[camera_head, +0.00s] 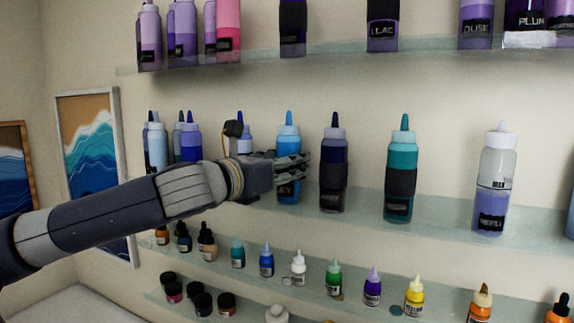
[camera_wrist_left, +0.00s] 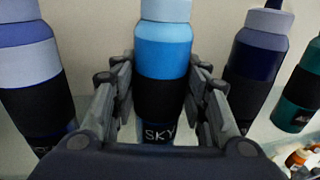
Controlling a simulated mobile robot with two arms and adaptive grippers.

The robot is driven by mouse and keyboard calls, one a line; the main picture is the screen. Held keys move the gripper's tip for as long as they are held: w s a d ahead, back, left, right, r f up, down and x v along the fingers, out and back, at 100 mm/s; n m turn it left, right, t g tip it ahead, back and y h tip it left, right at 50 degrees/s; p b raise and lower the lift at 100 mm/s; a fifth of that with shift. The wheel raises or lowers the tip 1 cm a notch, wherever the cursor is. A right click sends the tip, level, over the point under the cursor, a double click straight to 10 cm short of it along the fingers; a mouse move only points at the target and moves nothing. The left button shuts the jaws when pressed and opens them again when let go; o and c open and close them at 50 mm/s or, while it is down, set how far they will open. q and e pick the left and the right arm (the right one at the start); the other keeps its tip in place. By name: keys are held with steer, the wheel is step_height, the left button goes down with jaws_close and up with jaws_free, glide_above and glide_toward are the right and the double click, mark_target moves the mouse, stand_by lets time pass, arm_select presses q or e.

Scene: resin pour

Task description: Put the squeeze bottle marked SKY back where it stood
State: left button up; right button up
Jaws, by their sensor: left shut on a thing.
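The squeeze bottle marked SKY (camera_wrist_left: 163,50) is light blue with a black band and a handwritten SKY label, seen in the left wrist view. In the head view the same bottle (camera_head: 288,140) is upright at the middle glass shelf, between a pale-capped bottle and a navy bottle. My left gripper (camera_head: 292,168) reaches in from the left and is shut on it around the black band; its fingers (camera_wrist_left: 160,95) flank the bottle in the wrist view. Its base looks level with the shelf, but I cannot tell whether it touches. My right gripper is not in view.
A navy bottle (camera_head: 333,150) stands close on the right, then a teal bottle (camera_head: 402,155) and a clear bottle with lilac liquid (camera_head: 494,180). A lilac-and-blue bottle (camera_wrist_left: 35,70) stands close on the left. The glass shelf (camera_head: 445,215) has free room between the teal and clear bottles.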

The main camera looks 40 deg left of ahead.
arm_select(q)
steer(key=o, duration=1)
steer(key=shift+s, duration=0.1)
steer(key=shift+s+d+f+b, duration=0.1)
steer(key=shift+s+b, duration=0.4)
steer(key=shift+s, duration=0.1)
steer(key=shift+s+d+b, duration=0.2)
steer(key=shift+s+b, duration=0.2)
steer(key=shift+s, duration=1.4)
steer(key=shift+s+d+b, duration=0.25)
steer(key=shift+s+b, duration=0.2)
steer(key=shift+s, duration=1.3)
steer(key=shift+s+d+b, duration=0.2)
steer(key=shift+s+b, duration=0.2)
steer(key=shift+s, duration=1.4)
